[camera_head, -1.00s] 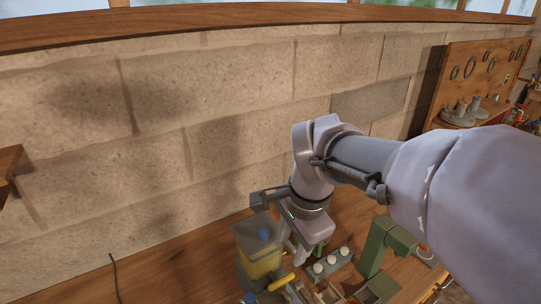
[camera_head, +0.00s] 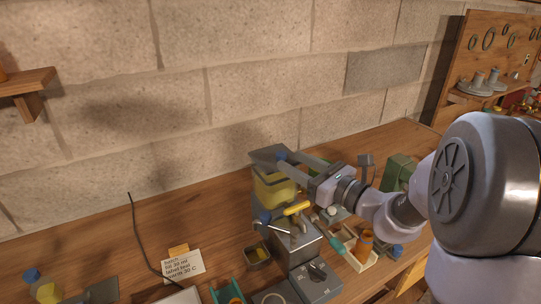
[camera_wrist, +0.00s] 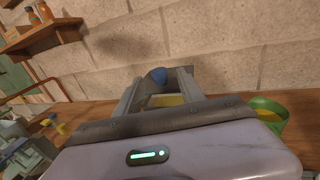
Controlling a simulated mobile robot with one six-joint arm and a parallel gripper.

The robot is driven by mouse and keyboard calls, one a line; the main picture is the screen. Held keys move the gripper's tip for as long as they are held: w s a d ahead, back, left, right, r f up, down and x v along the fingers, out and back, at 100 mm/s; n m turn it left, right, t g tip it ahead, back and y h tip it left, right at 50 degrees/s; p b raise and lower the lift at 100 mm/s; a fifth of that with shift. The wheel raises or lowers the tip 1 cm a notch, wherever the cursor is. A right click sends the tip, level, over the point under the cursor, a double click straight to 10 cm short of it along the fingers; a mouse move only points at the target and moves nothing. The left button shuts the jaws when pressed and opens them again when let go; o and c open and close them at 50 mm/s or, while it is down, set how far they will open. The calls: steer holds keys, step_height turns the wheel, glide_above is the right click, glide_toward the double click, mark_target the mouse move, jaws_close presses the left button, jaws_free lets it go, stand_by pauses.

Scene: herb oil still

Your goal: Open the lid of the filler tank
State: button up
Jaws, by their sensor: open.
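The filler tank (camera_head: 272,190) is a box with yellow contents, standing on the bench near the wall. I cannot tell whether the fingers touch the knob.
A grey machine (camera_head: 290,245) with a yellow handle (camera_head: 296,208) stands in front of the tank. A green bowl-like container (camera_wrist: 268,108) is right of my gripper in the wrist view. A wooden tray (camera_head: 350,245) and a label card (camera_head: 182,267) lie on the bench. The stone wall is close behind.

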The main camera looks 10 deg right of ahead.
mark_target(273, 158)
steer(key=b+x, duration=0.1)
steer(key=x, duration=0.7)
jaws_close()
stand_by(1.2)
